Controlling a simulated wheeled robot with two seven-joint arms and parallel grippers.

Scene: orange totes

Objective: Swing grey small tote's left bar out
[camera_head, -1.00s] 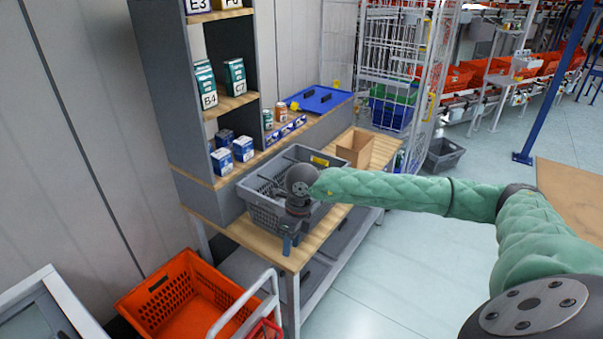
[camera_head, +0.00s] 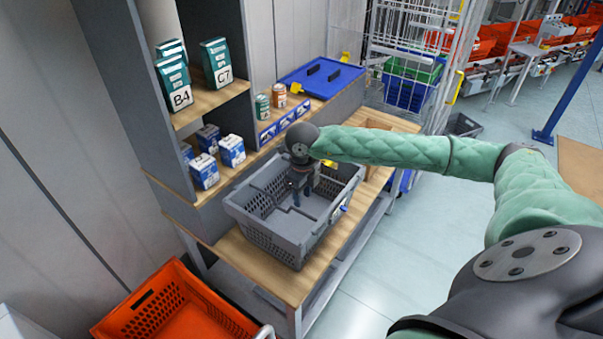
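The grey small tote (camera_head: 268,239) stands on the wooden workbench in the head view, with slotted walls and its inside partly visible. Thin grey bar-like parts (camera_head: 262,198) show along its left inner side; exactly how the left bar lies is hard to tell. My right gripper (camera_head: 301,194) points down over the far part of the tote's inside, below the dark round wrist. Its fingers are small and dark, so their opening and any contact with the tote are unclear. The wrist and forearm hide part of the tote's back rim. My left gripper is out of view.
Shelves with boxes (camera_head: 232,150) stand behind and left of the tote. A wooden strip of bench (camera_head: 262,272) is clear in front. An orange tote (camera_head: 170,308) stands low at the front left.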

